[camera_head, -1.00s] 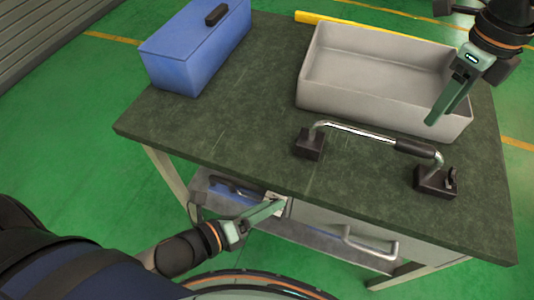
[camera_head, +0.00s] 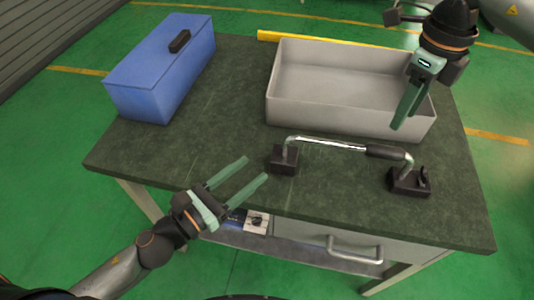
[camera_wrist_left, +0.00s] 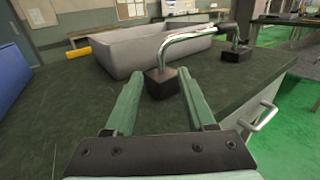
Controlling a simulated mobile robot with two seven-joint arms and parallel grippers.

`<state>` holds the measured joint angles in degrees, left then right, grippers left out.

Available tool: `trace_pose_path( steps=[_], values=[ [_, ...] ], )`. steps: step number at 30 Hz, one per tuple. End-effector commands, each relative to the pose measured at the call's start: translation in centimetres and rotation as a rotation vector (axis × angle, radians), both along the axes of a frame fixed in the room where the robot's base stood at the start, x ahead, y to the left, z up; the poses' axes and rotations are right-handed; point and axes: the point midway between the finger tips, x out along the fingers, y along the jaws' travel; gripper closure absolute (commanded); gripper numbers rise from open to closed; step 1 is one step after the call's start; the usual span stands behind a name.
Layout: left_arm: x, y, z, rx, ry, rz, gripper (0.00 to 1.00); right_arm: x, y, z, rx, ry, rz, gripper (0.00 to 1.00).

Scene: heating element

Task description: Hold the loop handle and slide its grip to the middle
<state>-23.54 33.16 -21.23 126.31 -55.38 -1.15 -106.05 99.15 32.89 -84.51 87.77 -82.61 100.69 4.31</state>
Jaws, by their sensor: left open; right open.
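The loop handle (camera_head: 335,145) is a shiny metal bar bent down at both ends into two black blocks on the dark table top. Its black grip (camera_head: 385,152) sits at the right end of the bar. My left gripper (camera_head: 258,170) is open and empty over the table's front edge, just left of the left block (camera_head: 284,160). My right gripper (camera_head: 400,122) is open over the grey tray's front right corner, above the grip.
The grey tray (camera_head: 350,115) stands close behind the handle. A drawer with a metal handle (camera_head: 355,250) is below the table top (camera_head: 190,130). The table's left middle is clear.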

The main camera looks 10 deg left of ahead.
Motion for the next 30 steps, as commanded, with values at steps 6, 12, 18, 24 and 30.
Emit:
trace_pose_path(
  steps=[6, 12, 18, 24, 30],
  values=[
    [2.0, -1.3, 0.1, 0.0, -0.001, -0.002, 0.45, 0.0, 0.0, 0.0, 0.0, 0.0, 0.0, 0.5],
    [4.1, -2.7, 0.1, -0.001, 0.001, -0.002, 0.45, 0.0, 0.0, 0.0, 0.0, 0.0, 0.0, 0.5],
    [6.4, -4.2, 0.1, -0.003, 0.002, 0.0, 0.45, 0.0, 0.0, 0.0, 0.0, 0.0, 0.0, 0.5],
    [8.5, -5.6, 0.0, -0.003, 0.003, -0.001, 0.45, 0.0, 0.0, 0.0, 0.0, 0.0, 0.0, 0.5],
    [9.6, -6.4, 0.0, -0.001, 0.003, -0.001, 0.45, 0.0, 0.0, 0.0, 0.0, 0.0, 0.0, 0.5]
  ],
)
